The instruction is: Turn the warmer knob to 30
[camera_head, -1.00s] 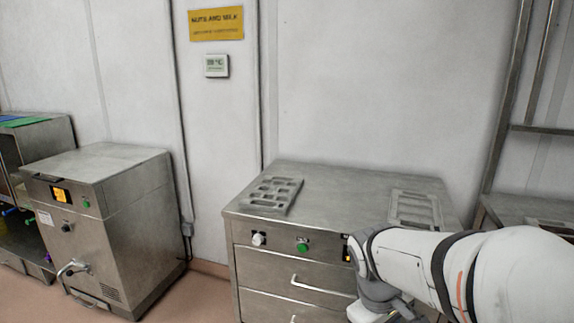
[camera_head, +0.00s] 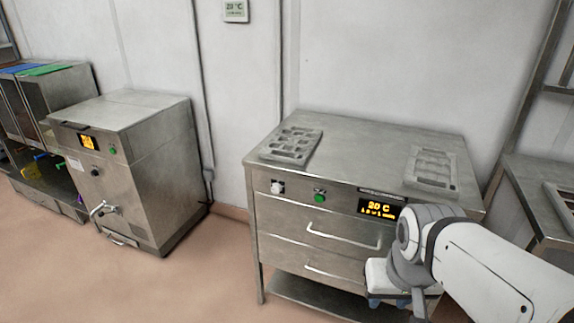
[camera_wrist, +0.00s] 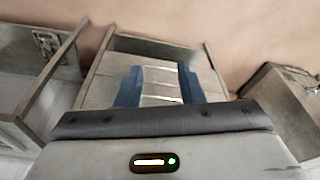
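The warmer is a steel cabinet (camera_head: 345,150) with drawers, at centre right in the head view. Its white knob (camera_head: 277,187) sits at the left of the front panel, beside a green button (camera_head: 320,197). The lit display (camera_head: 381,208) on the right of the panel reads 20 C. My gripper (camera_head: 388,301) hangs in front of the lower drawers, right of and below the knob, touching nothing that I can see. In the wrist view its blue fingers (camera_wrist: 160,86) are apart with nothing between them. The knob cannot be made out in the wrist view.
Two moulds, left (camera_head: 292,145) and right (camera_head: 432,168), lie on the warmer top. Drawer handles (camera_head: 343,237) stick out in front. Another steel machine (camera_head: 130,170) with a tap stands to the left, and a steel table (camera_head: 540,190) to the right. Floor between the machines is clear.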

